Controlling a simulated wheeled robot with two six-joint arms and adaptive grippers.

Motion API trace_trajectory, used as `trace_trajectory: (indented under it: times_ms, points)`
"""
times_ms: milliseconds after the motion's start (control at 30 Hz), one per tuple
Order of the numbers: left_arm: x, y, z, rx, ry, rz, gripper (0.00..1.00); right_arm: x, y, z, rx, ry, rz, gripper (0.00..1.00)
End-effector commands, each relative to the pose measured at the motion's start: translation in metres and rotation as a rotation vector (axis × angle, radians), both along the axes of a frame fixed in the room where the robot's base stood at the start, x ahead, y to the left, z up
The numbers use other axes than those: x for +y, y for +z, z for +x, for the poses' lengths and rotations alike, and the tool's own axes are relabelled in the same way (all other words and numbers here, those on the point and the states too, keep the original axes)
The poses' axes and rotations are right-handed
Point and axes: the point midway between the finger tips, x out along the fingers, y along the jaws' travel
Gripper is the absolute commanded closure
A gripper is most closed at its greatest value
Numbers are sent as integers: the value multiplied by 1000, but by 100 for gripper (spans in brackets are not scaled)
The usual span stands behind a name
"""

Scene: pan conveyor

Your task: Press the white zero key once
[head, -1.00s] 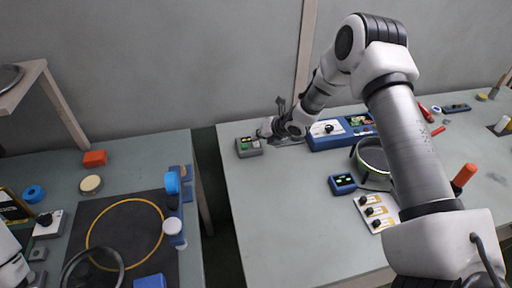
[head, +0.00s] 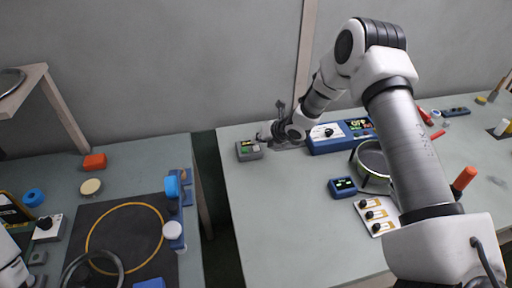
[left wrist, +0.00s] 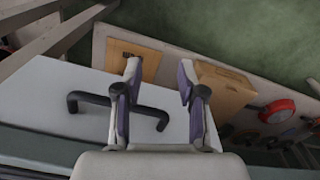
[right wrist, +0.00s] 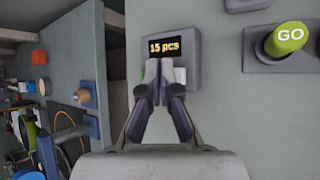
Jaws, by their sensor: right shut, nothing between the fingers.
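A small grey box (head: 243,156) stands near the left end of the right table's back edge. In the right wrist view its display (right wrist: 168,47) reads "15 pcs". Below the display, a white key (right wrist: 180,76) shows at the right of my fingertips and a bit of green shows at their left. My right gripper (right wrist: 159,92) is shut and empty, its tips over the box's key area and hiding part of it. I cannot tell whether they touch it. My left gripper (left wrist: 160,82) is open and empty, away from this box.
A blue box with a white panel (head: 325,130) stands right of the grey box. A pan (head: 373,160), a small blue display box (head: 342,187) and a white switch plate (head: 376,214) lie nearer. The table's front left is clear.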

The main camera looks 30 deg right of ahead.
Motion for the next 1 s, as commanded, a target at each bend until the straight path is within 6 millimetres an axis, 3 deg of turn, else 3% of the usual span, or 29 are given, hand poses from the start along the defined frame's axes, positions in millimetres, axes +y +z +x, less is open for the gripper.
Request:
trace_trajectory:
  times_ms: [1000]
  points:
    - [0,-11,0,0,0,0,60,0,-11,0,0,0,0,100]
